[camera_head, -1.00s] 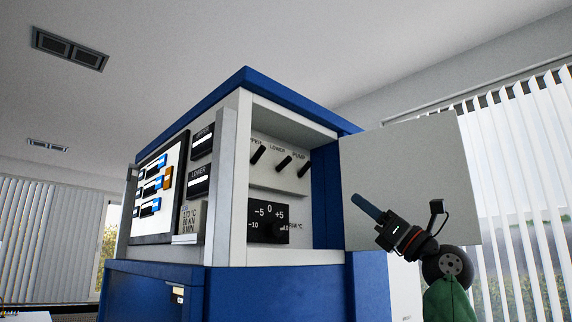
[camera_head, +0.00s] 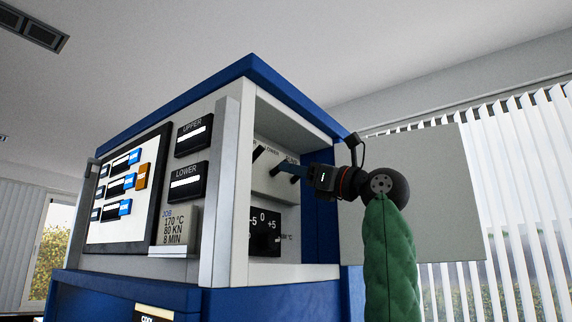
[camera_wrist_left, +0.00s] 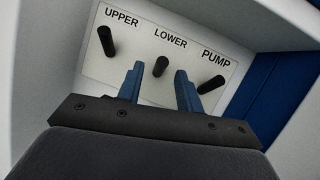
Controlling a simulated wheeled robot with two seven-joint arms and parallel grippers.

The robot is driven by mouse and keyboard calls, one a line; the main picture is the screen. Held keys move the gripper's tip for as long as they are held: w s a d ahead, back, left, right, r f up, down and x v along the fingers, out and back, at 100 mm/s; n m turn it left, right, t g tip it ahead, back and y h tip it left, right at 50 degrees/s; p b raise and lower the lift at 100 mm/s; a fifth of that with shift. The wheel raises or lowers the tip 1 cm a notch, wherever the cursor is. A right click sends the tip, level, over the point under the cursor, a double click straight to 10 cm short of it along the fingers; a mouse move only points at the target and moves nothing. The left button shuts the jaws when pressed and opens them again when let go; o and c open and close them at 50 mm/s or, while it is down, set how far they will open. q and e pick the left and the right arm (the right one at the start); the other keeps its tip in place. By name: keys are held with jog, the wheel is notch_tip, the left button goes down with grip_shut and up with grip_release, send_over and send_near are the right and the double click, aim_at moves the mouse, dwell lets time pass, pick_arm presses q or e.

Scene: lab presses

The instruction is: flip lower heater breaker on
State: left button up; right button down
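The lower breaker lever (camera_wrist_left: 160,67), a short black stick under the label LOWER, sits between the upper lever (camera_wrist_left: 106,41) and the pump lever (camera_wrist_left: 211,85) on a white panel. My left gripper (camera_wrist_left: 158,84) is open, its two blue fingers apart. In the left wrist view the lower lever shows in the gap between the fingertips; I cannot tell whether they touch it. In the head view my left gripper (camera_head: 281,170) reaches into the press's open cabinet and partly hides the lower and pump levers. The upper lever (camera_head: 258,154) is clear. My right gripper is out of view.
The blue and white press cabinet (camera_head: 292,97) has side walls around the levers. Its open door panel (camera_head: 440,190) stands behind my left arm. A dial (camera_head: 265,232) is below the levers. A screen (camera_head: 125,190) is on the front.

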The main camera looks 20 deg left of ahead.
pick_arm(q)
jog(key=shift+x, duration=0.95)
jog(key=shift+a+r, duration=0.15)
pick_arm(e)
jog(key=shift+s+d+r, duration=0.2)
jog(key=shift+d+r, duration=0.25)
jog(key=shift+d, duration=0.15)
pick_arm(q)
jog(key=shift+w, duration=0.1)
jog(key=shift+c, duration=0.3)
